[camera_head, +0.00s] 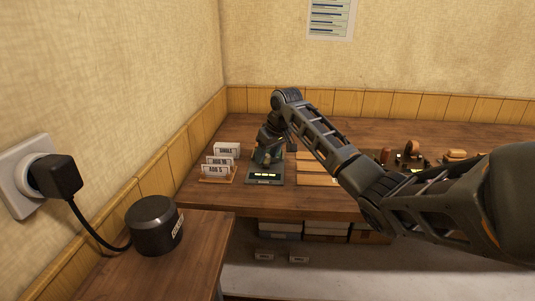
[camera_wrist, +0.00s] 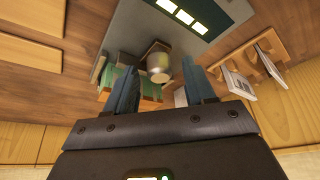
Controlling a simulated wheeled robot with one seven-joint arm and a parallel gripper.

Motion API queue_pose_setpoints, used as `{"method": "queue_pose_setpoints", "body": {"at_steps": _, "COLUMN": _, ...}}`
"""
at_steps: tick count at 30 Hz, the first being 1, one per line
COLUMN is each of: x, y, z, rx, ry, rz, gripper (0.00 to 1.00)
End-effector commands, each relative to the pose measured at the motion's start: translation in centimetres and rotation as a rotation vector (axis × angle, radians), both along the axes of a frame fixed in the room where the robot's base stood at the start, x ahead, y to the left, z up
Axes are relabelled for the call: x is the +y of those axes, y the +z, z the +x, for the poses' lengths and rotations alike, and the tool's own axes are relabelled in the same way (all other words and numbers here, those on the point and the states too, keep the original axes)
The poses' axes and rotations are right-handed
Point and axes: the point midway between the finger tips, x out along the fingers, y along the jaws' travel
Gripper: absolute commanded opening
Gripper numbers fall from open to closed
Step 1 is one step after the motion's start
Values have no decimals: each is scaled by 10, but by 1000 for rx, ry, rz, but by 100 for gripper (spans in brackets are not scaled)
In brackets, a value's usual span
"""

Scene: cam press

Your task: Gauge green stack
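A dark gauge device (camera_head: 264,180) with a lit display stands near the front left of the wooden table. Its grey plate (camera_wrist: 215,35) fills the top of the wrist view. A green stack (camera_wrist: 150,90) shows in the wrist view, partly hidden behind the left finger. A pale round metal post (camera_wrist: 159,66) stands beside it, between the fingertips in the picture. My gripper (camera_wrist: 160,76) is open, its two blue-grey fingers apart, with nothing visibly clamped. In the head view my gripper (camera_head: 268,150) points down over the gauge and hides most of the stack. Contact cannot be told.
Label cards (camera_head: 218,163) stand in a wooden holder left of the gauge. Wooden strips (camera_head: 315,178) lie to its right, partly behind my arm. Several small brown and dark items (camera_head: 410,155) sit farther right. A black cylinder (camera_head: 154,224) stands on the side table.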

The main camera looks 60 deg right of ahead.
Motion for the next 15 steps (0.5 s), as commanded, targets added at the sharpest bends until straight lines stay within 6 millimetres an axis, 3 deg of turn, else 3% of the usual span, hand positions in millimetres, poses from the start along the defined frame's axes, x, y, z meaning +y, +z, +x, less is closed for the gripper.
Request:
{"method": "queue_pose_setpoints", "body": {"at_steps": 2, "x": 0, "y": 0, "z": 0, "rx": 0, "ry": 0, "rz": 0, "gripper": 46}}
{"method": "queue_pose_setpoints", "body": {"at_steps": 15, "x": 0, "y": 0, "z": 0, "rx": 0, "ry": 0, "rz": 0, "gripper": 4}}
